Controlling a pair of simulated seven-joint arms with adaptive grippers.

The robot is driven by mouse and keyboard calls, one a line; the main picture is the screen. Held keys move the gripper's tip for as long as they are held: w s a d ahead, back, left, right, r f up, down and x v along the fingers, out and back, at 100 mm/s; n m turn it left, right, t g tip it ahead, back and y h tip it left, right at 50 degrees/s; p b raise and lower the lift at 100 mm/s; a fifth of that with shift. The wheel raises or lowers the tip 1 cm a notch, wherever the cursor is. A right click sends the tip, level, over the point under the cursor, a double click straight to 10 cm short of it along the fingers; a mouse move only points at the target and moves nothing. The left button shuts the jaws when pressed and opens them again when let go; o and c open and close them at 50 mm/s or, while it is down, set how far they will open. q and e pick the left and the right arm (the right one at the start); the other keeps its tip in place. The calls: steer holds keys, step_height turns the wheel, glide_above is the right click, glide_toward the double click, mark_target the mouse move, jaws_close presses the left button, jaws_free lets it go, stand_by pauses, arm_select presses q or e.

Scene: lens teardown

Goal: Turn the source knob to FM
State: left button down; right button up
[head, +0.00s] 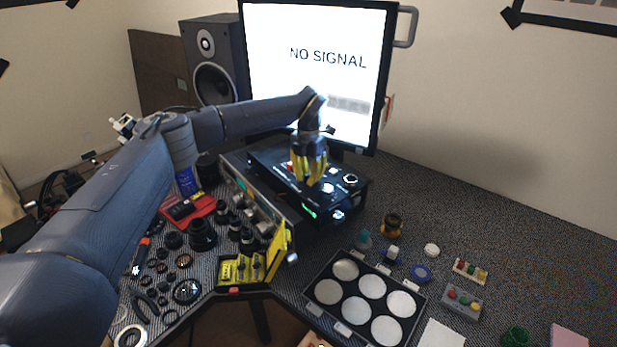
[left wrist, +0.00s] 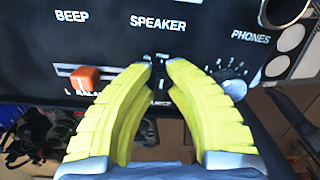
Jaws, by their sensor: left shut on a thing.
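The black device (head: 290,178) stands on the desk below the monitor. My left gripper (head: 312,181) reaches down onto its panel from above. In the left wrist view its yellow fingers (left wrist: 160,66) come close together on a small dark knob, which I take for the source knob. The fingers hide most of it, and its pointer cannot be read. Tiny lettering beside the fingertips is too small to read surely. An orange lever cap (left wrist: 84,77) is left of the fingers, and a round knob (left wrist: 234,88) is to the right. BEEP, SPEAKER and PHONES labels are printed above. My right gripper is not in view.
The monitor (head: 325,25) reads NO SIGNAL behind the device. A speaker (head: 212,60) stands at the back left. Lens parts crowd the left of the desk. A tray with round white pads (head: 310,293) lies in front. The desk's back right is clear.

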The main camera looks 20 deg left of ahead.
mark_target(309, 174)
arm_select(q)
steer(key=n, duration=0.4)
steer(key=shift+n, duration=2.2)
steer(key=c, duration=1.1)
jaws_free()
steer(key=shift+c, duration=0.2)
step_height(309, 174, up, 12)
